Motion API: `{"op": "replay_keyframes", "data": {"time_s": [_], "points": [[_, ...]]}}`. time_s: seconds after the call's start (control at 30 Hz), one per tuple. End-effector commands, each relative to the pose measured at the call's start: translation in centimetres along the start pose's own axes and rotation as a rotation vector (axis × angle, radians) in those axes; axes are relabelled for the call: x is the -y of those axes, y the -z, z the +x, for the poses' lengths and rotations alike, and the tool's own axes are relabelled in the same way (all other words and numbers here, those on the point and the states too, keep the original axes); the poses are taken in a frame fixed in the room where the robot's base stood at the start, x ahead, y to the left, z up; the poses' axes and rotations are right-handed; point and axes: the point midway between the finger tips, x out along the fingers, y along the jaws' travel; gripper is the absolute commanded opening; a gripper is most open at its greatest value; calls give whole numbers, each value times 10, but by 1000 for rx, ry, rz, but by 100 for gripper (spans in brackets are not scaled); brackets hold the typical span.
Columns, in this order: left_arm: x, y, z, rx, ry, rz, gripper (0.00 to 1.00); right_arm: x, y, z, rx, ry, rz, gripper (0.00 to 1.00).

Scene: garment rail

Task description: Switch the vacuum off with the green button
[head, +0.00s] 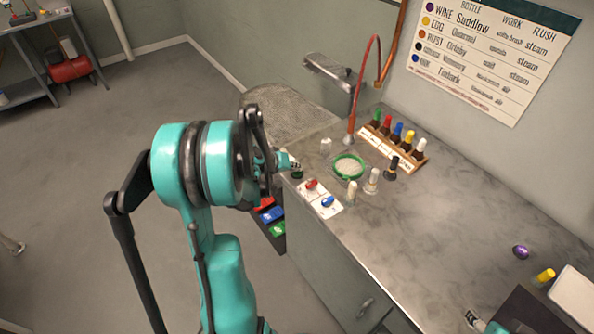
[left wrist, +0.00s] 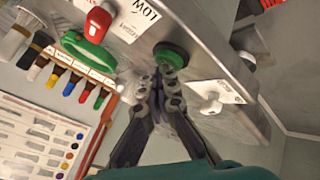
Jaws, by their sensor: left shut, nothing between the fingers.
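The green button (head: 297,175) is a dark green round knob near the left front edge of the counter. It also shows in the left wrist view (left wrist: 171,56), just beyond my fingertips. My left gripper (head: 292,163) is shut and empty, its tips right by the button; I cannot tell whether they touch it. Its closed fingers show in the left wrist view (left wrist: 163,82). No separate vacuum unit is clearly identifiable. My right gripper (head: 474,320) shows only partly at the bottom right, and its jaws are unclear.
A white panel with a red knob (head: 311,185) and a blue knob (head: 328,201) lies beside the button. Behind are a green-rimmed round filter (head: 349,167), pale stoppers and a wooden bottle rack (head: 392,146).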

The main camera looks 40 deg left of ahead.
Motion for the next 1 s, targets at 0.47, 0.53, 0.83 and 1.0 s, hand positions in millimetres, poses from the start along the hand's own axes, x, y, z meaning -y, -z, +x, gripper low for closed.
{"op": "replay_keyframes", "data": {"time_s": [0.47, 0.53, 0.83, 1.0], "points": [[-23, 23, -32, -1, 0, 0, 0, 0, 20, -28, 0, 0, 0, 51], [-27, 27, -37, -1, 0, 0, 0, 0, 23, -32, 0, 0, 0, 51], [-30, 31, -42, -1, 0, 0, 0, 0, 25, -35, 0, 0, 0, 51], [-30, 31, -42, -1, 0, 0, 0, 0, 25, -35, 0, 0, 0, 51]]}}
